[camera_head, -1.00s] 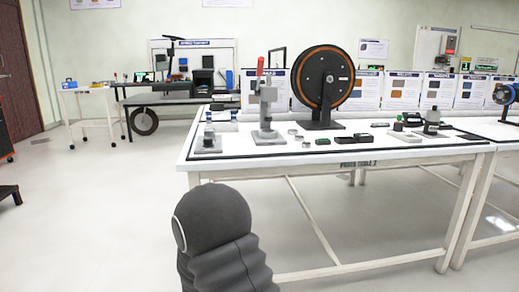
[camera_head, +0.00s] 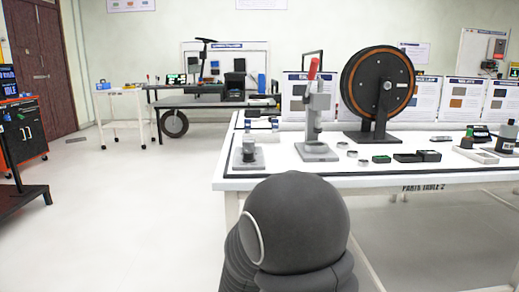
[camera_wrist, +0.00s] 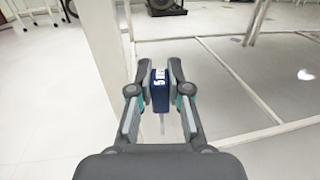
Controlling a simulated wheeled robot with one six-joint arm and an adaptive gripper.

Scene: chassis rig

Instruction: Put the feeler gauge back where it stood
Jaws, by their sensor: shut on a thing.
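My gripper (camera_wrist: 160,92) shows in the wrist view, with both fingers closed on a small dark blue block with a white marked label. I take this block to be the feeler gauge (camera_wrist: 159,84); a thin pale strip hangs from its lower end. It is held in the air above the floor, apart from any table. In the head view the gripper and the gauge are hidden; only a rounded dark part of my own arm shows low in the middle. The spot where the gauge stood cannot be told from these frames.
The white parts table (camera_head: 400,179) stands ahead, with a red-handled press (camera_head: 315,125), a large black wheel (camera_head: 377,85), small black trays and several rings on it. A white trolley (camera_head: 122,93) and an orange cabinet (camera_head: 27,130) stand left. Open floor (camera_head: 130,210) lies between.

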